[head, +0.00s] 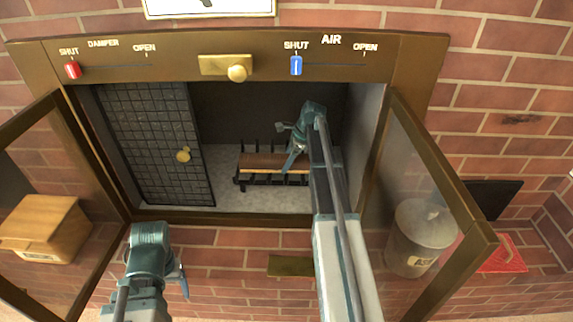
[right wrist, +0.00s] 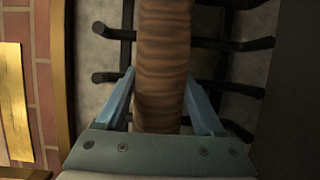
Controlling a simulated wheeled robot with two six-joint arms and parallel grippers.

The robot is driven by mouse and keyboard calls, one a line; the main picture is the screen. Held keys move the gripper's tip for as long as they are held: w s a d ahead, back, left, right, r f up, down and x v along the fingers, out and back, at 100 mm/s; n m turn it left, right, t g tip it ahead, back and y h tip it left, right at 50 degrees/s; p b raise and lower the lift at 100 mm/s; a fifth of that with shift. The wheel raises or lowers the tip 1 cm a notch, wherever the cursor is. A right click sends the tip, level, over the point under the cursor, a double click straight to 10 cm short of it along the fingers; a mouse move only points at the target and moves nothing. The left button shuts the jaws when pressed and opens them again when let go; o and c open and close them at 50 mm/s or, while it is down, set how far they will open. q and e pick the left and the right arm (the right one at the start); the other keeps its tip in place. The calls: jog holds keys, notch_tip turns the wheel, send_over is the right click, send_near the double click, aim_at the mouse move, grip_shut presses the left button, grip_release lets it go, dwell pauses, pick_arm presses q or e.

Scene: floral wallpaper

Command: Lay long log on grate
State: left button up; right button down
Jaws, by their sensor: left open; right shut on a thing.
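The long log (head: 262,166) is brown and lies level across the black grate (head: 243,183) inside the open stove. In the right wrist view the log (right wrist: 163,60) runs between the blue fingers, with the bars of the grate (right wrist: 112,33) to either side. My right gripper (head: 290,163) is inside the firebox, shut on the log; it also shows in the right wrist view (right wrist: 162,100). The arm hides part of the log's right end. My left gripper (head: 176,284) is open and empty, low in front of the stove.
Both glass doors stand open, the left door (head: 62,150) and the right door (head: 440,190). A dark gridded panel (head: 150,130) with a brass knob covers the firebox's left part. A wooden box (head: 45,228) and a grey canister (head: 421,235) show through the doors.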

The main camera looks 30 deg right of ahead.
grip_release()
dwell(0.3)
jog(key=p+v, duration=1)
jog(key=v, duration=0.1)
jog(key=shift+a, duration=0.15)
jog(key=shift+s+d+r+p, duration=0.15)
jog(key=shift+d+r+p, duration=0.15)
jog(key=shift+r+p, duration=0.3)
jog(key=shift+f, duration=0.2)
